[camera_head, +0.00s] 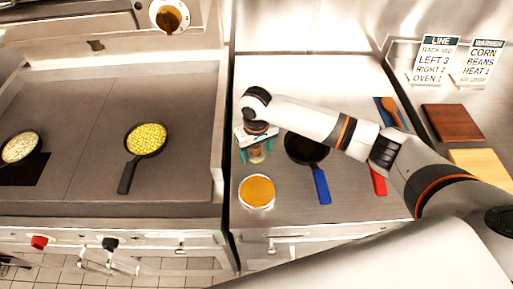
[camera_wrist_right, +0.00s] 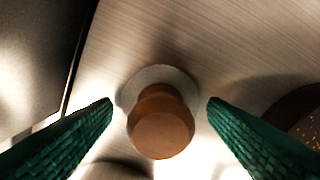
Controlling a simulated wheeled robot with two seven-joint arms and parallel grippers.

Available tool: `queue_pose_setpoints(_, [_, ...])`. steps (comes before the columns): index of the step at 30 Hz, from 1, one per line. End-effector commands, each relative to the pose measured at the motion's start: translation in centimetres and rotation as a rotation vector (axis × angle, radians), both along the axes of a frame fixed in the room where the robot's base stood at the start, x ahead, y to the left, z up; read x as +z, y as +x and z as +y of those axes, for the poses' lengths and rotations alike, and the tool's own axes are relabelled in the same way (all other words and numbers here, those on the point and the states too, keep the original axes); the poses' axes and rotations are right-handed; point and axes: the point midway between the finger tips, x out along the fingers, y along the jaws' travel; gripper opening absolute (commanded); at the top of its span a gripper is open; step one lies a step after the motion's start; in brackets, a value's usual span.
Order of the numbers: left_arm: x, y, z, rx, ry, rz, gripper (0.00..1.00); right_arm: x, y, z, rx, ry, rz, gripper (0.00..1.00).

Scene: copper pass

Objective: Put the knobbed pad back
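The knobbed pad has a brown wooden knob (camera_wrist_right: 161,122) on a pale round base (camera_wrist_right: 124,93) in the right wrist view. In the head view it (camera_head: 257,153) stands on the steel counter, partly hidden under my right gripper. My right gripper (camera_head: 256,158) points down over it, with a teal finger on each side of the knob. In the right wrist view the fingers (camera_wrist_right: 160,108) are open, with a visible gap on both sides of the knob. My left gripper is not in view.
An orange-topped round dish (camera_head: 257,191) sits just in front of the pad. A blue-handled pan (camera_head: 304,148) is to its right, partly under my arm. Two pans with yellow (camera_head: 146,140) and pale food (camera_head: 19,147) are on the griddle at left. Boards (camera_head: 452,123) lie far right.

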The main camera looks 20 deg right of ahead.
Motion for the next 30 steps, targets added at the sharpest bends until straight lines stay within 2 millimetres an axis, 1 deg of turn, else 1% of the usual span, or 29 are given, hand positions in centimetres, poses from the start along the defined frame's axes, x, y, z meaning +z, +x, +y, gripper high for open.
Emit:
queue_pose_setpoints(9, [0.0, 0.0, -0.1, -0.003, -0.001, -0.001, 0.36, 0.1, 0.0, 0.0, 0.000, -0.001, 0.000, 0.73])
queue_pose_setpoints(13, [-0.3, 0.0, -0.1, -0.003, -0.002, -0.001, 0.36, 1.0, 0.1, 0.0, 0.001, 0.000, -0.002, 0.73])
queue_pose_setpoints(17, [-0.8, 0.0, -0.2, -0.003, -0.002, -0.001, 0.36, 3.2, 0.1, 0.0, 0.001, 0.001, -0.004, 0.73])
queue_pose_setpoints(24, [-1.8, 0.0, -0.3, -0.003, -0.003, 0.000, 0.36, 8.5, 0.1, 0.1, 0.000, 0.002, -0.004, 0.73])
queue_pose_setpoints(27, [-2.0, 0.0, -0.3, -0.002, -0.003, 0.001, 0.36, 10.2, 0.1, 0.1, 0.001, 0.001, -0.003, 0.73])
queue_pose_setpoints(30, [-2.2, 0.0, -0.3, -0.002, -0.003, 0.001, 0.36, 11.4, 0.1, 0.1, 0.000, 0.001, -0.003, 0.73])
